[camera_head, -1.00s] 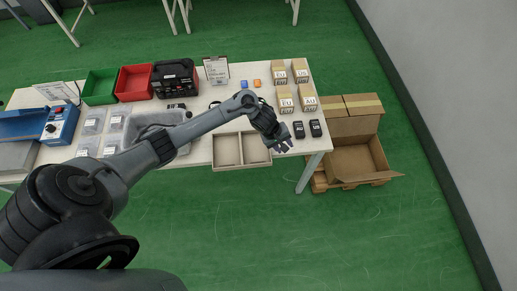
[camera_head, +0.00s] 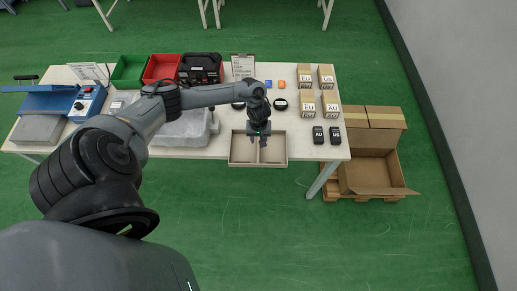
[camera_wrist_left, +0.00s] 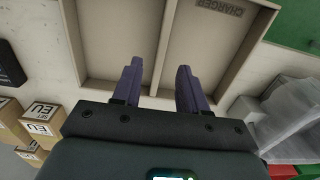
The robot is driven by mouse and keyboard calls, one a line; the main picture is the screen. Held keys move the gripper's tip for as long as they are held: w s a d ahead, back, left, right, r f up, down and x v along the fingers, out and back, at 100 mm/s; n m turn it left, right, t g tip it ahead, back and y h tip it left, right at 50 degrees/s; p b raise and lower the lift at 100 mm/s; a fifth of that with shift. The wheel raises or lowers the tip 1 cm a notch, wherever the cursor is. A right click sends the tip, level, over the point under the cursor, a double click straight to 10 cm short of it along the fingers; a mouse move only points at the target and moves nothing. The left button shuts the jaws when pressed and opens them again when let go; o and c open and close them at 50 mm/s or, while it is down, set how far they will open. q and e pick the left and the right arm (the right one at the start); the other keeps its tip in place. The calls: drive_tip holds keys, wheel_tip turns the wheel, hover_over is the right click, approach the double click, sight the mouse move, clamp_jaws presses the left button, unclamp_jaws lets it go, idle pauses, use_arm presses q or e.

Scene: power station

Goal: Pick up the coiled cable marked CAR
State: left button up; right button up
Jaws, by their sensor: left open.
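A black coiled cable (camera_head: 280,103) lies on the table just right of my left arm. A second dark coil (camera_head: 238,105) shows partly behind the arm. I cannot read a CAR mark on either. My left gripper (camera_head: 258,139) is open and empty, above the beige two-compartment tray (camera_head: 258,165) at the table's front edge, nearer the front than the coils. In the left wrist view, its two fingers (camera_wrist_left: 157,88) are spread before the tray (camera_wrist_left: 150,90), whose compartments look empty; one reads CHARGER. The right gripper is out of view.
Small marked boxes (camera_head: 305,103) and two black adapters (camera_head: 318,135) stand right of the tray. Red (camera_head: 161,67) and green (camera_head: 129,70) bins and a black case (camera_head: 201,68) are behind. An open cardboard box (camera_head: 375,172) sits beyond the right end.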

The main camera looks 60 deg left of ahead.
sight(258, 148)
use_arm(q)
drive_tip(key=shift+s+d+f+b, duration=0.1)
drive_tip(key=shift+f+b, duration=0.2)
drive_tip(key=shift+f, duration=1)
drive_tip(key=shift+s+f+b, duration=0.1)
drive_tip(key=shift+f+b, duration=0.15)
drive_tip(key=shift+f, duration=1.05)
clamp_jaws()
